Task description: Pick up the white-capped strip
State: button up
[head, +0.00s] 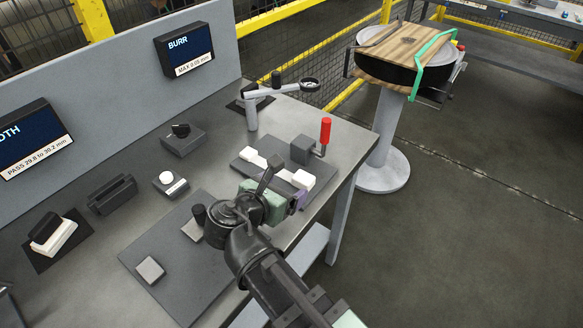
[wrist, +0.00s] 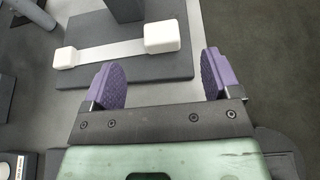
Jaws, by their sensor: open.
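The white-capped strip (wrist: 112,50) is a pale flat bar with a white block at each end. It lies on a dark grey plate (wrist: 185,68), and in the head view its two white caps show, the right one (head: 303,180) close to my gripper. My gripper (wrist: 165,82) is open and empty, with purple pads on both fingers. In the wrist view the strip lies ahead of the fingertips, beyond them and not between them. In the head view my arm hides part of the gripper and the near edge of the plate.
A clamp with a red handle (head: 325,131) and a grey block (head: 302,150) stand behind the strip. A magnifier arm (head: 258,105) stands at the back. Another dark plate (head: 185,262) lies left of my arm. The bench ends at the right; a round stand (head: 383,150) is beyond it.

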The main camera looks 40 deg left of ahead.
aim_at(306, 173)
jog(key=b+x, duration=0.1)
jog(key=x, duration=0.3)
jog(key=shift+w+f, duration=0.2)
jog(key=shift+w, duration=0.15)
jog(key=b+x, duration=0.2)
jog(key=x, duration=0.2)
jog(key=shift+w+a+f, duration=0.1)
jog(key=shift+w+f, duration=0.15)
jog(key=shift+f, duration=0.05)
jog(key=shift+w, duration=0.35)
jog(key=c, duration=1.1)
jog(key=shift+r, duration=0.1)
jog(key=shift+r, duration=0.1)
notch_tip(306, 173, up, 20)
jog(key=p, duration=1.9)
jog(key=shift+p, duration=0.4)
